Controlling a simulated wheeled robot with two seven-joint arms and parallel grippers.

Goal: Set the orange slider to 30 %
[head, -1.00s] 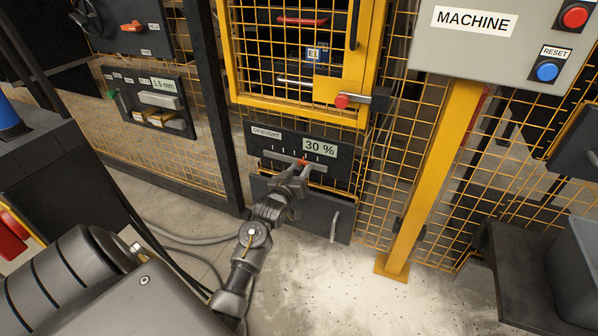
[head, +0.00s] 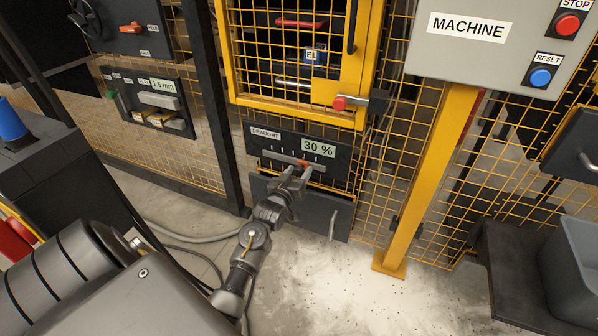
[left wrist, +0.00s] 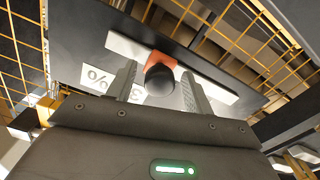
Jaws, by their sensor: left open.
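The orange slider (head: 302,163) sits on a grey track on the dark DRAUGHT panel (head: 258,148). The display (head: 318,148) above the track reads 30 %. My left gripper (head: 299,171) is at the slider, its fingers pointing at the panel. In the left wrist view the slider's orange base (left wrist: 164,60) and dark round knob (left wrist: 160,80) show between the two fingers (left wrist: 156,86). The fingers are apart, with a gap on each side of the knob. The wrist view shows the panel's display partly hidden behind a finger. My right gripper is not in view.
A yellow mesh guard door (head: 300,100) with a red-ended latch (head: 340,103) is above the panel. A dark drawer (head: 315,212) with a handle is below it. A yellow post (head: 435,180) stands right, under the grey MACHINE box (head: 490,60).

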